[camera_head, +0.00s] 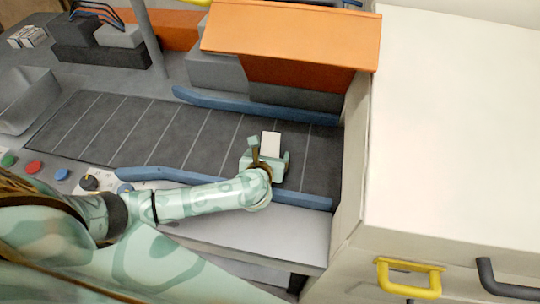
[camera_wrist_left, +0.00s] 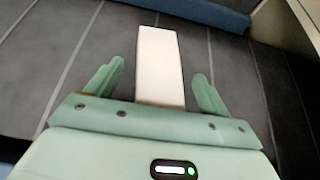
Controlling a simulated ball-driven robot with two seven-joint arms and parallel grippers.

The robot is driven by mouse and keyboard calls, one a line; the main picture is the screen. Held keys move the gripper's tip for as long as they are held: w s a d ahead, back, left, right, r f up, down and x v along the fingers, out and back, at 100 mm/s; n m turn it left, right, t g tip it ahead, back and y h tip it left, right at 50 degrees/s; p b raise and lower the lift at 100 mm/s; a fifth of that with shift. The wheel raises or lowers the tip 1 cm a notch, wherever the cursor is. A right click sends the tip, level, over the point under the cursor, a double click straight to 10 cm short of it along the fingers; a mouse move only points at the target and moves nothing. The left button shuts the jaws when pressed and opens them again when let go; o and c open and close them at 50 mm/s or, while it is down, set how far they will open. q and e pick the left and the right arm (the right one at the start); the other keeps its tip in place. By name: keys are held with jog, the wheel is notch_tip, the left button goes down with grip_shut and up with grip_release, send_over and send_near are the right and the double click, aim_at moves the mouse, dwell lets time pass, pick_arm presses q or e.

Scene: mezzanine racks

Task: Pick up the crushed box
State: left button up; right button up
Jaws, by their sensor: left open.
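A small white box (camera_head: 271,144) lies on the dark conveyor belt (camera_head: 150,122), near its right end. It is the only box-like item on the belt; I cannot tell any crushing. In the left wrist view the white box (camera_wrist_left: 160,62) is a long pale block. My left gripper (camera_head: 267,157) is over the belt at the box. In the left wrist view its fingers (camera_wrist_left: 158,85) are spread, one on each side of the box's near end, with gaps on both sides. The box's near end is hidden behind the gripper body. My right gripper is not in view.
Blue rails (camera_head: 250,105) edge the belt on its far side, with another rail (camera_head: 230,188) on the near side. An orange-hooded machine (camera_head: 300,35) stands behind. A large cream cabinet (camera_head: 455,120) closes off the right. Coloured buttons (camera_head: 34,167) sit at left. The belt's left is clear.

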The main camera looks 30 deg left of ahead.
pick_arm(q)
jog(key=shift+w+a+f, duration=0.1)
jog(key=shift+w+f, duration=0.1)
jog(key=shift+w, duration=0.1)
jog(key=c, duration=1.2)
jog(key=shift+r, duration=0.15)
